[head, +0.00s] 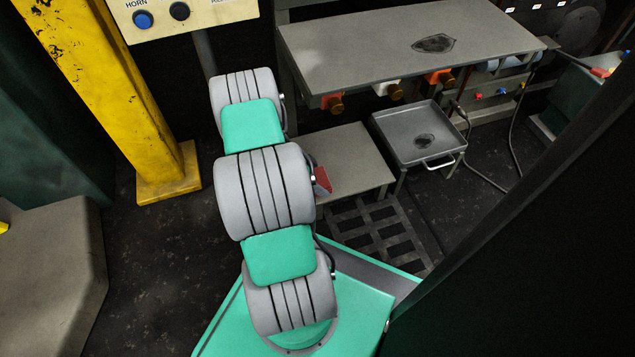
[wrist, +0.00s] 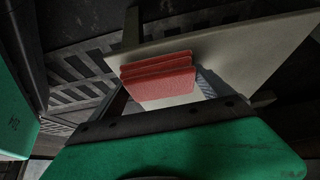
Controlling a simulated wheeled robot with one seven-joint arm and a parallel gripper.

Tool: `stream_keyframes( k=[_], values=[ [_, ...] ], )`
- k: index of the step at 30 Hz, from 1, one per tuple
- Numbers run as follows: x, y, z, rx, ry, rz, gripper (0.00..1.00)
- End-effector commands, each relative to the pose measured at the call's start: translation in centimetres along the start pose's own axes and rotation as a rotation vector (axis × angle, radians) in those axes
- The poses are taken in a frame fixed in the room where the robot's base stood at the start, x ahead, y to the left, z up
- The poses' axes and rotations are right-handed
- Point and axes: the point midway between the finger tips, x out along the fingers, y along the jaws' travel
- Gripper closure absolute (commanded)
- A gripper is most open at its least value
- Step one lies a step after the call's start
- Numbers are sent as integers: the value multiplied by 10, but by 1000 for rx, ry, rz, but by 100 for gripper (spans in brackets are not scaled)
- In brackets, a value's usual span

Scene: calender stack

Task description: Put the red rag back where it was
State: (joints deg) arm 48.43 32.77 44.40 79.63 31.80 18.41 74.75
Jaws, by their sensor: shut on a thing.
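The red rag (wrist: 158,80) is a folded, textured bundle in the middle of the wrist view, just past the dark front bar of my gripper (wrist: 163,103). My gripper is shut on the rag; its fingertips are mostly hidden. In the head view a small part of the red rag (head: 323,179) shows at the right side of my arm, by the near left edge of the low grey table (head: 352,160). The rest of the rag and my gripper are hidden there behind my arm. I cannot tell whether the rag touches the table.
A higher grey bench (head: 380,35) with a dark stain stands behind. A grey tray (head: 385,125) with a handle stands right of the low table. A slotted floor grate (head: 380,235) lies in front. A yellow post (head: 110,100) stands at left, and a dark panel (head: 540,250) blocks the right.

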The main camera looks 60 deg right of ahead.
Motion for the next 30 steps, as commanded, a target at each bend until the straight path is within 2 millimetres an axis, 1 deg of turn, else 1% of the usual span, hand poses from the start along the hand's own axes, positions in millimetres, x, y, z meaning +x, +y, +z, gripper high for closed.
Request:
stream_keyframes(
  k=[1, 6, 10, 11, 14, 20, 23, 26, 30],
  values=[
    [5, -2, 2, 2, 1, -4, 47],
    [2, -2, 1, 2, 1, -4, 47],
    [5, -1, 3, 1, 1, -4, 47],
    [5, -1, 3, 1, 0, -4, 9],
    [5, -1, 3, 2, 0, -4, 1],
    [5, -1, 3, 2, 0, -4, 0],
    [0, -2, 1, 3, 0, -5, 0],
    [-17, -2, 0, 1, 0, -6, 0],
    [-55, -2, -2, 0, 0, -7, 0]
  ],
)
